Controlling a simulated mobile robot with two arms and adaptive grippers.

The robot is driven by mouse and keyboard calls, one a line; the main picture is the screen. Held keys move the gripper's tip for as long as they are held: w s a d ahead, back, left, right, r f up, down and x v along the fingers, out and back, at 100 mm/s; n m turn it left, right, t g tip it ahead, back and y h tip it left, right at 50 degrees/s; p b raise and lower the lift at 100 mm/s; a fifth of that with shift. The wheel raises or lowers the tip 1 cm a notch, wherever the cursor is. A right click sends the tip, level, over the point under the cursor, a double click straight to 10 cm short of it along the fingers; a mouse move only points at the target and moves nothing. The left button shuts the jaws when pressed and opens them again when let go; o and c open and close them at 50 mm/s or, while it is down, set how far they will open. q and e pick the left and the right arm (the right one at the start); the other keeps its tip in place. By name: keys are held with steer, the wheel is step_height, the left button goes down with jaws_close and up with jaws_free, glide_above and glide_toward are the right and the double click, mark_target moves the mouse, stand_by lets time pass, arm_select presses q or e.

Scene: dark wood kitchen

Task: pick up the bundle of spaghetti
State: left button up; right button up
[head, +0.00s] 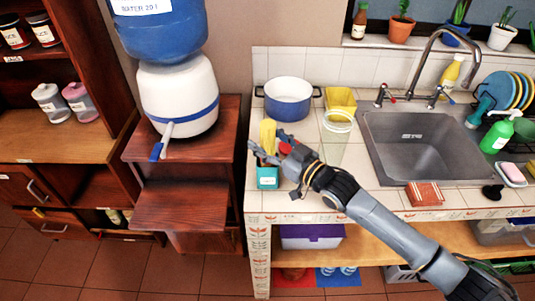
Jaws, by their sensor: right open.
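My right arm reaches in from the lower right over the counter. My right gripper (268,152) is open at the counter's left end, with its fingers pointing left. It is over or just behind a small teal holder (268,183) with a pale label. A yellow upright thing (267,134) shows just behind the fingers; I cannot tell whether it is the bundle of spaghetti or a utensil. Red pieces (284,146) show beside it. The gripper partly hides these things, and I cannot tell whether it touches them. My left gripper is not in view.
A blue pot (288,99), a yellow container (341,100) and a clear jar (337,127) stand behind the gripper. The sink (418,145) is to the right. A water dispenser (178,95) stands on a wooden stand at left. The counter's front right bears a brick-red stack (425,194).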

steer(key=shift+c, duration=0.5)
jaws_close()
steer(key=shift+r, duration=0.15)
